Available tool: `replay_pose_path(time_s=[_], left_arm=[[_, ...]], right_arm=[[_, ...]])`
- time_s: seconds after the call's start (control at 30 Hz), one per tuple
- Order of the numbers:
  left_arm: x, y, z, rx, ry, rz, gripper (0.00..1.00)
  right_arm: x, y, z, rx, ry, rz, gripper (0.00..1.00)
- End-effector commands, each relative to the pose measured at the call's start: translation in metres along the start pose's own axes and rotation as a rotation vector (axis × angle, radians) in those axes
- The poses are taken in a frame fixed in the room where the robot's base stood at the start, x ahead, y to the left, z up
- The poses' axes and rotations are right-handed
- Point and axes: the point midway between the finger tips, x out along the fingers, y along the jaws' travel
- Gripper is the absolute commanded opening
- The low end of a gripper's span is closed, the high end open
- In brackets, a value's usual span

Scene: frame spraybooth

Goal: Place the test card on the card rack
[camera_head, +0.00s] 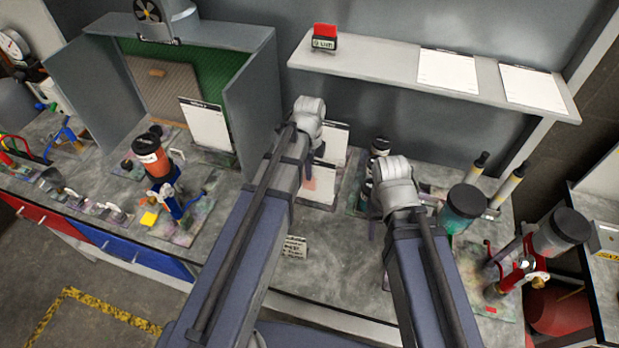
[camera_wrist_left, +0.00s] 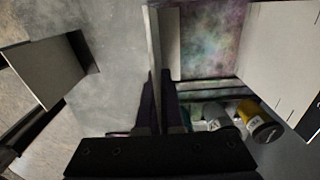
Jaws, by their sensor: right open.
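In the left wrist view my left gripper (camera_wrist_left: 157,112) is shut on a thin pale card, the test card (camera_wrist_left: 153,45), seen edge-on between the fingers. In the head view my left arm hides most of that gripper. Two white cards, an upper one (camera_head: 336,138) and a lower one (camera_head: 324,182), show beside its wrist; I cannot tell which is held. Dark rails, perhaps the card rack (camera_wrist_left: 205,85), lie right of the held card in the left wrist view. My right gripper (camera_head: 395,215) is open, pointing down beside dark-lidded jars and largely hidden by its arm.
The spray booth (camera_head: 250,100) stands at left with a white card (camera_head: 206,128) at its opening. A shelf (camera_head: 390,72) at the back bears two flat sheets and a red timer (camera_head: 325,37). A teal cup (camera_head: 461,208) stands right of my right arm. The front counter (camera_head: 340,265) is mostly clear.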

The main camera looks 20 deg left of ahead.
Motion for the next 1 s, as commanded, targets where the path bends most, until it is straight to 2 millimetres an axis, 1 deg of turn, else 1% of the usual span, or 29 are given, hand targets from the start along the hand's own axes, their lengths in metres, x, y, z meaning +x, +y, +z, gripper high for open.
replay_pose_path(time_s=[0.03, 0.07, 0.33, 0.47, 0.7, 0.77, 1.0], left_arm=[[0.0117, -0.0001, 0.0, 0.0, 0.0, 0.0, 0.0], [0.0131, -0.0001, 0.0, 0.0, 0.0, 0.0, 0.0], [0.0108, 0.0, 0.0, 0.0, 0.0, 0.0, 0.0], [0.0148, -0.0001, 0.0, 0.0, 0.0, 0.0, 0.0], [0.0137, 0.0, 0.0, 0.0, 0.0, 0.0, 0.27], [0.0137, 0.0, 0.0, 0.0, 0.0, 0.0, 0.34], [0.0135, -0.0001, 0.0, 0.0, 0.0, 0.0, 0.34]], right_arm=[[0.0116, -0.0011, -0.0007, -0.001, 0.0, 0.0, 0.5], [0.013, -0.0012, -0.0008, -0.002, 0.0, 0.0, 0.5], [0.0107, -0.001, -0.0006, -0.002, 0.0, 0.001, 0.5], [0.0147, -0.0014, -0.0009, -0.002, 0.0, 0.001, 0.5], [0.0137, -0.0012, -0.0008, -0.002, 0.0, 0.0, 0.5], [0.0137, -0.0012, -0.0008, -0.002, 0.0, 0.0, 0.5], [0.0134, -0.0012, -0.0008, -0.002, 0.0, 0.0, 0.5]])
